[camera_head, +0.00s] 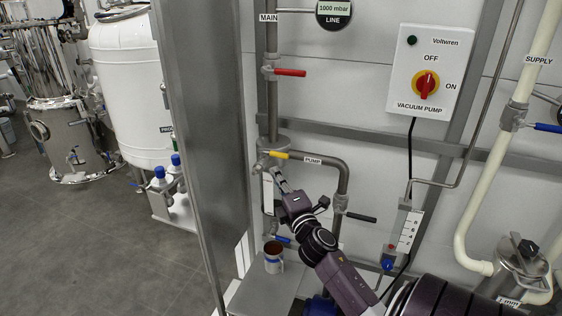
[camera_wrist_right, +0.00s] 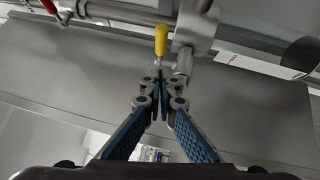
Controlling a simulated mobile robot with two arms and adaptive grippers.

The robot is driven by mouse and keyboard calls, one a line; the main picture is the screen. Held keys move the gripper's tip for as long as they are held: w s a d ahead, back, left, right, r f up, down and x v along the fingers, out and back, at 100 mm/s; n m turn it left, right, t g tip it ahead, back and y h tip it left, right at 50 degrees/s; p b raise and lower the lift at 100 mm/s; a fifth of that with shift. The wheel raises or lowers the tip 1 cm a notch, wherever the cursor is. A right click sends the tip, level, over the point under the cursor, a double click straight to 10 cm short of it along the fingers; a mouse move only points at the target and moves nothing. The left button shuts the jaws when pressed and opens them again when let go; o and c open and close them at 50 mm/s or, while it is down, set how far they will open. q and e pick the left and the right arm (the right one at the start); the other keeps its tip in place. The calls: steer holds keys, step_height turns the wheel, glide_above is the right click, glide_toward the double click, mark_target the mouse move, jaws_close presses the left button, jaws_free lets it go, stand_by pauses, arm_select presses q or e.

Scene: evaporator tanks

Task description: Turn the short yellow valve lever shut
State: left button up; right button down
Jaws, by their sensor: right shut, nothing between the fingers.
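The short yellow valve lever (camera_head: 278,154) sits on the pipe fitting left of the PUMP label and points right, roughly level, in the head view. It also shows in the right wrist view (camera_wrist_right: 161,40), just beyond my fingertips. My right gripper (camera_head: 275,172) is just below the lever in the head view. In the right wrist view its fingers (camera_wrist_right: 159,76) are closed together with nothing between them. The fingertips are close to the lever's stem; I cannot tell if they touch it. My left gripper is not in view.
A red lever (camera_head: 290,72) is on the MAIN pipe above. A blue lever (camera_head: 281,239) and a black lever (camera_head: 360,217) are lower down. A cup (camera_head: 273,257) stands on the grey shelf below. A steel post (camera_head: 197,150) rises at left. The vacuum pump box (camera_head: 424,72) is at upper right.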

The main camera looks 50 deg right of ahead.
mark_target(276, 156)
steer(key=d, duration=0.1)
steer(key=w+d, duration=0.1)
steer(key=d+r+p, duration=0.1)
steer(key=shift+w, duration=0.35)
steer(key=shift+w+d, duration=0.1)
steer(key=shift+d, duration=0.4)
